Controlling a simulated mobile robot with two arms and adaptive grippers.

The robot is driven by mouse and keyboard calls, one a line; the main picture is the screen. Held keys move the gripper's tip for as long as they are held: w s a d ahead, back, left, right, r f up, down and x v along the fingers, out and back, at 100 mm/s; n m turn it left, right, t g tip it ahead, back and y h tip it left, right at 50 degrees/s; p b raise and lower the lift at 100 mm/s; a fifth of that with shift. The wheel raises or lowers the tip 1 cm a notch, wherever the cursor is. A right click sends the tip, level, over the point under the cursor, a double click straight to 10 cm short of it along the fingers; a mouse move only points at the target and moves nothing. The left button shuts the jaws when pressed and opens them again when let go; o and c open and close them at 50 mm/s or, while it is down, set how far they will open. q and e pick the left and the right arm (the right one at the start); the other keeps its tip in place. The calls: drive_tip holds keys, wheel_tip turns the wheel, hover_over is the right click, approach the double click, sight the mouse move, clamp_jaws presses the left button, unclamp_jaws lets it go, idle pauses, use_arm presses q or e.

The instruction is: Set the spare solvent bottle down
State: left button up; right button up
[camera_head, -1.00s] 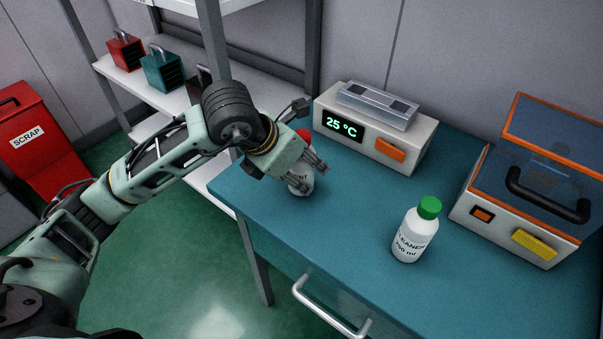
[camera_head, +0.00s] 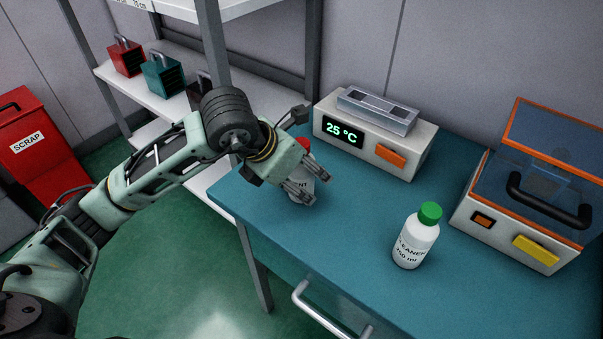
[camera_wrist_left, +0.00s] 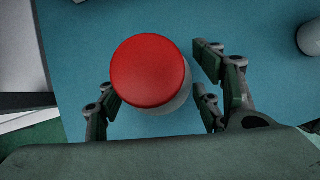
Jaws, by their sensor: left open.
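The solvent bottle (camera_head: 304,145), white with a red cap, stands upright on the left end of the blue bench top (camera_head: 350,217). My left gripper (camera_head: 311,190) is at this bottle and hides much of its body and label; only the letters "NT" show. The fingers are spread, with a gap at least on the right side. My right gripper is not in view.
A white cleaner bottle (camera_head: 415,238) with a green cap stands near the front. A heater box (camera_head: 365,152) reading 25 °C and a lidded orange-trimmed box (camera_head: 500,228) stand at the back and right. The bench middle is clear. A shelf (camera_head: 120,82) and scrap bin (camera_head: 38,165) are left.

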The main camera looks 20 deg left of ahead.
use_arm(q)
drive_tip(key=v, duration=1.1)
drive_tip(key=shift+s+r, duration=0.15)
drive_tip(key=shift+r, duration=0.05)
drive_tip(key=shift+a, duration=0.1)
